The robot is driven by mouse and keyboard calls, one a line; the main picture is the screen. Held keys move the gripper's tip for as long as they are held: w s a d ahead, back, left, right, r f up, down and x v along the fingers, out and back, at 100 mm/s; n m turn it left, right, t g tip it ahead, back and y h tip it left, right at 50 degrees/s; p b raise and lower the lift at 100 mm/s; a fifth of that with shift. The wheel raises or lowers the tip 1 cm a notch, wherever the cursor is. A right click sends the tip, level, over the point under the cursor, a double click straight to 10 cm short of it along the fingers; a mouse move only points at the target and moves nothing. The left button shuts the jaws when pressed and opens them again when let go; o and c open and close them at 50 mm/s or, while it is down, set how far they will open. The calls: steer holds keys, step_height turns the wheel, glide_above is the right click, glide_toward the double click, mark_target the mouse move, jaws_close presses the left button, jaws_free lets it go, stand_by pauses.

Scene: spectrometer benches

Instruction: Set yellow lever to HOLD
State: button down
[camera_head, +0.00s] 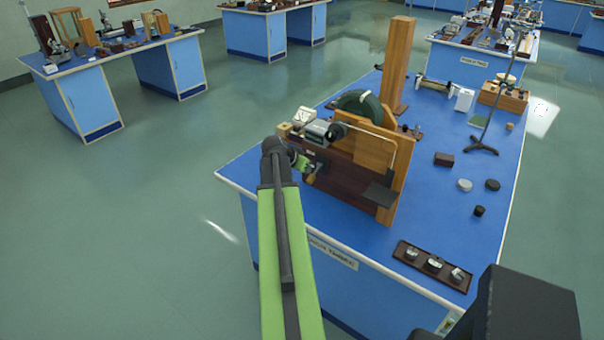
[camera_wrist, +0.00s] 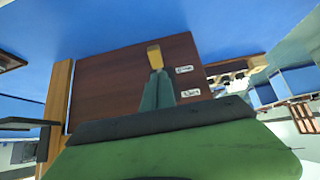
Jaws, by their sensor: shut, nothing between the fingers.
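The yellow lever (camera_wrist: 155,57) shows in the wrist view as a short yellow bar on a dark brown wooden panel (camera_wrist: 105,85). Two small white labels (camera_wrist: 184,70) sit beside it on the panel; their words are too small to read. My gripper (camera_wrist: 157,74) is shut and empty, its green fingertips right at the lever's near end; I cannot tell whether they touch. In the head view my gripper (camera_head: 304,166) is at the left part of the apparatus's dark panel (camera_head: 345,189). A small yellow piece (camera_head: 311,179), likely the lever, shows just beside it, partly hidden.
The apparatus stands on a blue bench (camera_head: 270,203) with a green wheel (camera_head: 360,104) and wooden uprights. A dark tray with several round pieces (camera_head: 432,264) lies at the front edge. Small blocks and a stand (camera_head: 484,147) are at the right. Floor at left is clear.

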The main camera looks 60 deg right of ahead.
steer(key=a+f+p+v, duration=0.1)
steer(key=p+v, duration=0.8)
steer(key=v, duration=0.4)
steer(key=shift+a+r, duration=0.2)
steer(key=shift+a, duration=0.05)
steer(key=shift+w, duration=0.1)
